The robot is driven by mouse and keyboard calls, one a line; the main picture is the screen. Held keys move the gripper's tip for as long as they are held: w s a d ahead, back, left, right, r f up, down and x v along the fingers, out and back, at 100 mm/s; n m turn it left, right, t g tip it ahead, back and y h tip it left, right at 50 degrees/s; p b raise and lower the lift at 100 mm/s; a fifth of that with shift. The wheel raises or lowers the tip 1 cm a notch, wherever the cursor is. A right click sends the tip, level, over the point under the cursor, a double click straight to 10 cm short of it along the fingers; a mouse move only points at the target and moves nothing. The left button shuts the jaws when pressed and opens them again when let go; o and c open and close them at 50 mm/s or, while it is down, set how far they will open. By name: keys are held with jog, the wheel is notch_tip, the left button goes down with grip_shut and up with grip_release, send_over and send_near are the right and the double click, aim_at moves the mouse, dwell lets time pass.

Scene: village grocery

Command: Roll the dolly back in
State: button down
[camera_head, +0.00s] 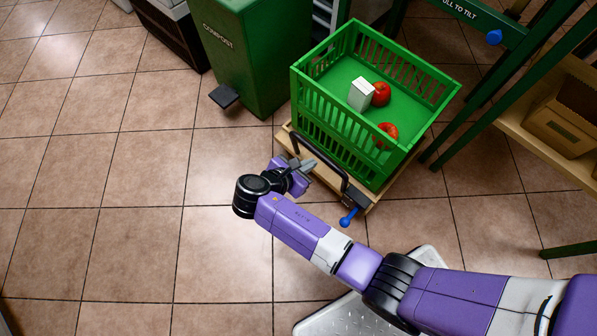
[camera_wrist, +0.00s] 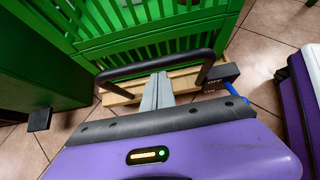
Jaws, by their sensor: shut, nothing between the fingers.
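The dolly is a low wooden platform (camera_head: 388,190) with a black bar handle (camera_head: 327,160) on its near side. A green slatted crate (camera_head: 345,125) rests on it, holding two red apples (camera_head: 381,94) and a white carton (camera_head: 361,94). A blue lever (camera_head: 348,217) sits at the handle's right end; in the wrist view the lever (camera_wrist: 236,90) is beside a dark box marked OFF and ON. My gripper (camera_head: 308,164) is shut and empty at the handle. In the wrist view its fingertips (camera_wrist: 158,78) lie just below the handle bar (camera_wrist: 157,66); I cannot tell whether they touch.
A green compost bin (camera_head: 245,55) with a black pedal (camera_head: 224,96) stands left of the dolly. A green-framed rack with a wooden shelf and a cardboard box (camera_head: 565,120) stands at the right, with a "pull to tilt" sign above. Tiled floor at the left is clear.

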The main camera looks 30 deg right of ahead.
aim_at(394, 81)
jog(key=shift+w+d+f, duration=0.1)
jog(key=shift+w+d, duration=0.15)
jog(key=shift+d, duration=0.45)
jog(key=shift+d, duration=0.15)
jog(key=shift+w+d, duration=0.1)
jog(key=shift+d, duration=0.2)
jog(key=w+d+p, duration=0.1)
jog(key=d, duration=0.4)
jog(key=w+d+p, duration=0.1)
jog(key=w+d, duration=0.1)
jog(key=d, duration=0.3)
jog(key=w+d+p, duration=0.1)
jog(key=d+p, duration=0.1)
jog(key=d, duration=0.3)
jog(key=shift+w, duration=0.35)
jog(key=w+d+b, duration=0.1)
jog(key=w+d, duration=0.1)
jog(key=d, duration=0.5)
jog(key=w+d+b, duration=0.2)
jog(key=d, duration=0.4)
jog(key=w+d+b, duration=0.2)
jog(key=w+d, duration=0.1)
jog(key=d, duration=0.4)
jog(key=shift+d+f, duration=0.15)
jog(key=shift+d, duration=0.2)
jog(key=shift+w+d, duration=0.2)
jog(key=shift+d, duration=0.45)
jog(key=shift+d+r, duration=0.2)
jog(key=shift+d, duration=0.05)
